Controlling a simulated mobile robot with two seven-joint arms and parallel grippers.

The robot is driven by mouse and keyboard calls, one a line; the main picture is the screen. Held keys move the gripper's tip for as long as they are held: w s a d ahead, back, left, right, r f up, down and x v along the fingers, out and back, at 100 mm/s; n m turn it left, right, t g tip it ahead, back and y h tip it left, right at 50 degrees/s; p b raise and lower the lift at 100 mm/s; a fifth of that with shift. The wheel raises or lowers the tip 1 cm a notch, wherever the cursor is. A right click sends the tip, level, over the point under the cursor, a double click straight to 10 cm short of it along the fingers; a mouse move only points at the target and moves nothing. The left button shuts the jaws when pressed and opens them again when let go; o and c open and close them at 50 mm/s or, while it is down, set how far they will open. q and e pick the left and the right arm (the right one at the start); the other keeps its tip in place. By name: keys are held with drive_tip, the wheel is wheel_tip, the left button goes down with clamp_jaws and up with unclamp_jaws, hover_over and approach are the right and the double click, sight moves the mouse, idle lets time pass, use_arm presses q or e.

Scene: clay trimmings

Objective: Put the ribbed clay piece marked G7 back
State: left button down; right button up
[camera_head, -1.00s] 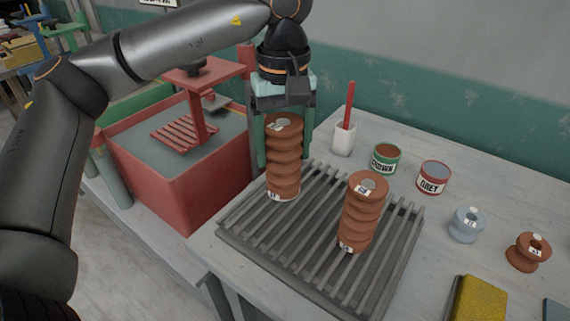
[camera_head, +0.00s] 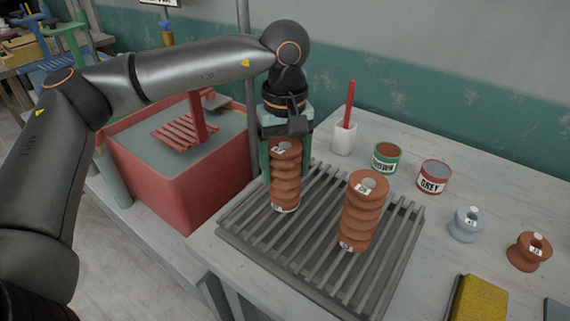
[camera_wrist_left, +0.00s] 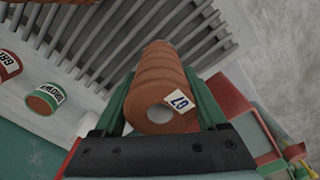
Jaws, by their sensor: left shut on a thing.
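A ribbed brown clay piece (camera_head: 285,185) stands upright in my left gripper (camera_head: 287,168), over the left part of the slatted grey rack (camera_head: 318,270). My right gripper is out of view.
A red tub (camera_head: 185,185) stands left of the rack. Behind the rack are a white cup with a red stick (camera_head: 344,138), a green tin (camera_head: 385,159) and a red GREY tin (camera_head: 432,178). Two small spools (camera_head: 466,225) (camera_head: 529,251) and a yellow block (camera_head: 478,300) lie right.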

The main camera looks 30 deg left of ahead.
use_arm(q)
unclamp_jaws()
drive_tip(key=shift+f, duration=0.1)
wheel_tip(320, 180, up, 12)
drive_tip(key=p, duration=0.1)
drive_tip(key=shift+r, duration=0.2)
idle(0.6)
